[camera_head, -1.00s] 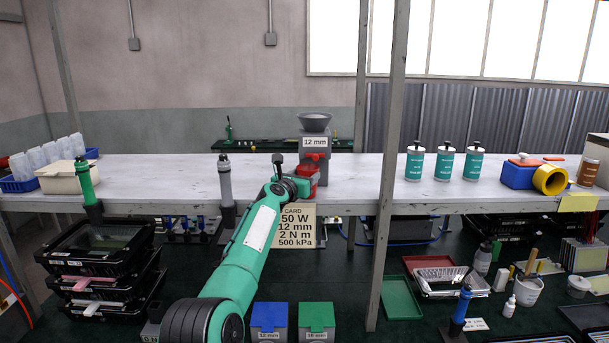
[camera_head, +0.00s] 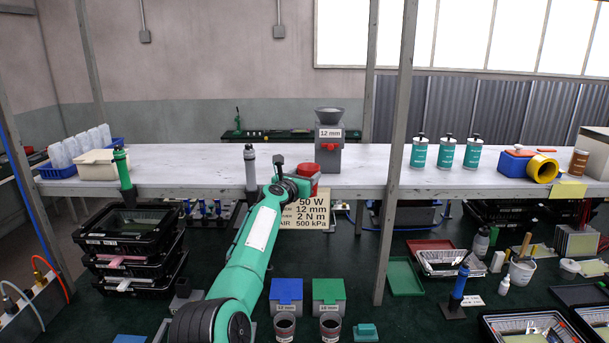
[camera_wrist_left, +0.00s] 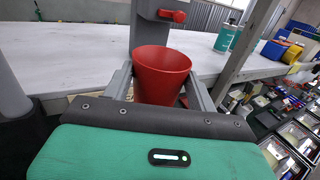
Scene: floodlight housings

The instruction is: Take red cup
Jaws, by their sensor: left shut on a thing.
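The red cup (camera_wrist_left: 160,72) stands upright between the two fingers of my left gripper (camera_wrist_left: 160,88) in the left wrist view, and the fingers are shut on it. In the head view the red cup (camera_head: 307,170) shows at the end of my green left arm, in front of the grey dispenser (camera_head: 328,150) marked "12 mm". My left gripper (camera_head: 303,182) is mostly hidden behind its wrist there. The cup appears to be in front of the shelf's front edge, apart from the dispenser. My right gripper is not in view.
The white shelf (camera_head: 400,178) holds teal-labelled bottles (camera_head: 446,153) and a yellow tape roll (camera_head: 543,169) at right. A grey post (camera_head: 396,150) stands right of the arm. Below are a blue-lidded box (camera_head: 286,292) and a green-lidded box (camera_head: 328,292). A printed card (camera_head: 312,215) hangs behind the wrist.

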